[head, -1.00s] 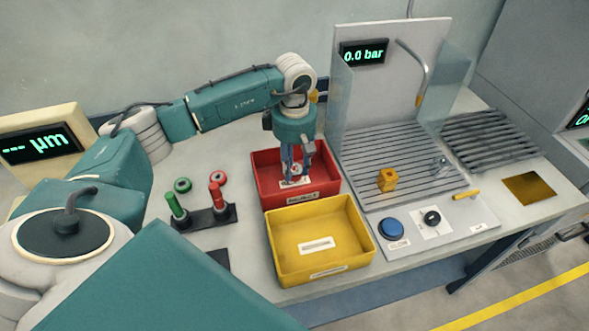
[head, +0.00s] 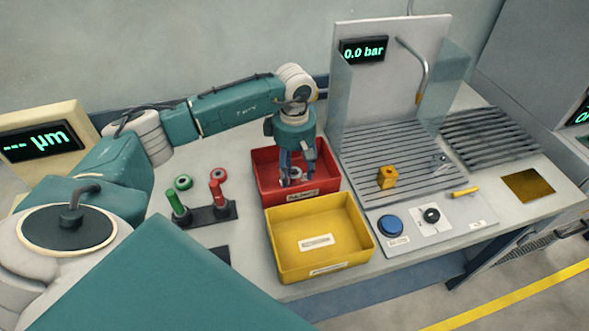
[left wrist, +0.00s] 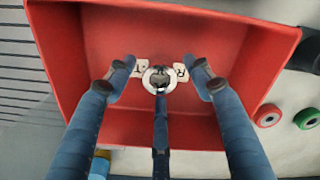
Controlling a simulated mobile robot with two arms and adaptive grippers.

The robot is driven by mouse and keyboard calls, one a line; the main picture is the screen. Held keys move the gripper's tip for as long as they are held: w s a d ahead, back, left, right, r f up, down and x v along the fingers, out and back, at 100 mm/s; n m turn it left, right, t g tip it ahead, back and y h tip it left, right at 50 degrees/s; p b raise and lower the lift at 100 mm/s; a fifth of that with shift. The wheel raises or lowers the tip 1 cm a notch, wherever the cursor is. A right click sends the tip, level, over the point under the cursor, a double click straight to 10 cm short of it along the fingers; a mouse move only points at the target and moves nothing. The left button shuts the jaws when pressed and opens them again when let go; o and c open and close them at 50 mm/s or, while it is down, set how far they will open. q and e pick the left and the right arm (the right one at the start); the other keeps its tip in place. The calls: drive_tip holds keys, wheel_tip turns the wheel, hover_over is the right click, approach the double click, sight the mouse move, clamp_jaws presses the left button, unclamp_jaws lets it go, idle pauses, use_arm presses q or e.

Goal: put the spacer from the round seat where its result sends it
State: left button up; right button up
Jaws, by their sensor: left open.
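The spacer, a small metallic ring (left wrist: 157,80), lies in the red bin (left wrist: 225,22) over a white label in the left wrist view. The red bin also shows in the head view (head: 262,172). My left gripper (head: 296,174) points down into this bin. In the left wrist view its dark fingers (left wrist: 160,78) are spread around the ring, with one finger very close to its near edge. I cannot tell whether that finger touches it. The round seat is not clearly identifiable. My right gripper is not in view.
A yellow bin (head: 290,240) stands directly in front of the red one. A black stand (head: 208,216) with a green and a red peg is to the left. A slatted station with a clear side panel, a yellow block (head: 387,177) and a blue button (head: 391,226) is to the right.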

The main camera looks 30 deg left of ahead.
use_arm(q)
wheel_tip(320, 180, up, 12)
drive_tip(key=b, duration=0.3)
drive_tip(key=shift+r+b, duration=0.15)
drive_tip(key=shift+b, duration=0.15)
